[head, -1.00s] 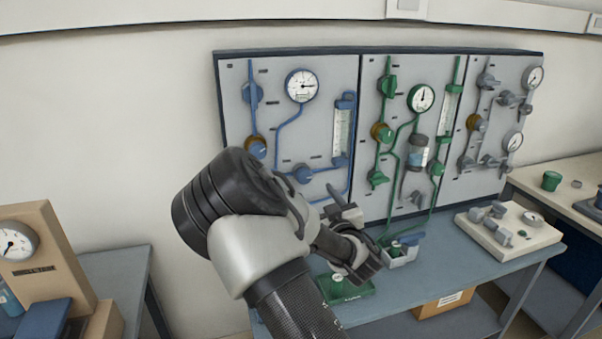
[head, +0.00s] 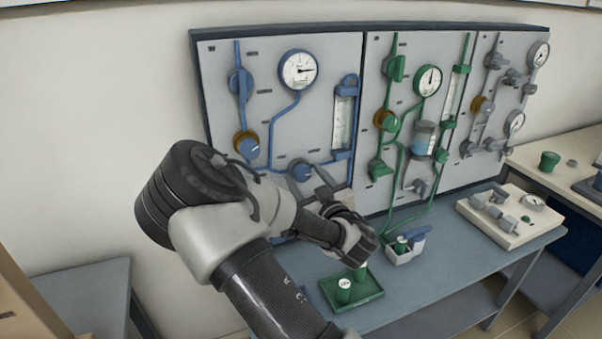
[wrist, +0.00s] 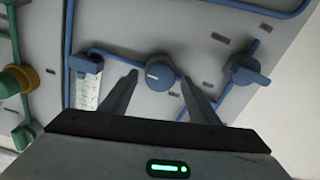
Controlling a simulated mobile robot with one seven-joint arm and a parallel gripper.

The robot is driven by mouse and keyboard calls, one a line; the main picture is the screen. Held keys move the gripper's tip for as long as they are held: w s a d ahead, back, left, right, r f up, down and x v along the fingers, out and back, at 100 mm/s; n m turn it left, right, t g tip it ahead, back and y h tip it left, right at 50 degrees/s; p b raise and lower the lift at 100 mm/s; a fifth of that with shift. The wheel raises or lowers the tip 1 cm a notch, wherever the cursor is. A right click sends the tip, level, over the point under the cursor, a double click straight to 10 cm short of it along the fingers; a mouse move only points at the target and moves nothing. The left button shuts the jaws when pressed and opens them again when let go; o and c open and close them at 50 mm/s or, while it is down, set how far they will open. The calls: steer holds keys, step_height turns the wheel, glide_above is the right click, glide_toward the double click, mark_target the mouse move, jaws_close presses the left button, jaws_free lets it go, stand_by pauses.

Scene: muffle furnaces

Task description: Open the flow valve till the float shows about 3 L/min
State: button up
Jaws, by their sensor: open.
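The blue flow panel (head: 275,110) is at the left of the board. It carries a round gauge (head: 298,70), a clear flow tube (head: 343,122) with a scale, and a round blue knob (head: 302,171) low down, left of the tube's foot. The float is too small to read. My gripper (wrist: 159,80) is open and points at the panel. In the wrist view the blue knob (wrist: 160,74) with a white mark appears between the fingertips; contact cannot be told. The tube (wrist: 86,92) is left of it in that view.
A blue winged handle (wrist: 248,71) is right of the knob in the wrist view. Green panel fittings (head: 386,120) stand beside the blue panel. Below, the bench holds a green tray (head: 372,290), a small white bin (head: 405,257) and a beige board (head: 480,217).

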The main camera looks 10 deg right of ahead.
stand_by(0.3)
steer(key=c, duration=1)
steer(key=shift+c, duration=0.2)
steer(key=shift+n+b, duration=0.3)
steer(key=shift+b, duration=0.05)
steer(key=shift+n+b, duration=0.8)
steer(key=shift+n, duration=0.1)
steer(key=n+b, duration=0.2)
steer(key=n, duration=0.2)
steer(key=shift+a+f+n+b, duration=0.1)
steer(key=shift+n+b, duration=0.2)
steer(key=shift+b, duration=0.1)
steer(key=n+b, duration=0.2)
steer(key=n, duration=0.2)
steer(key=shift+b, duration=0.35)
steer(key=shift+n+b, duration=0.65)
steer(key=shift+n, duration=0.95)
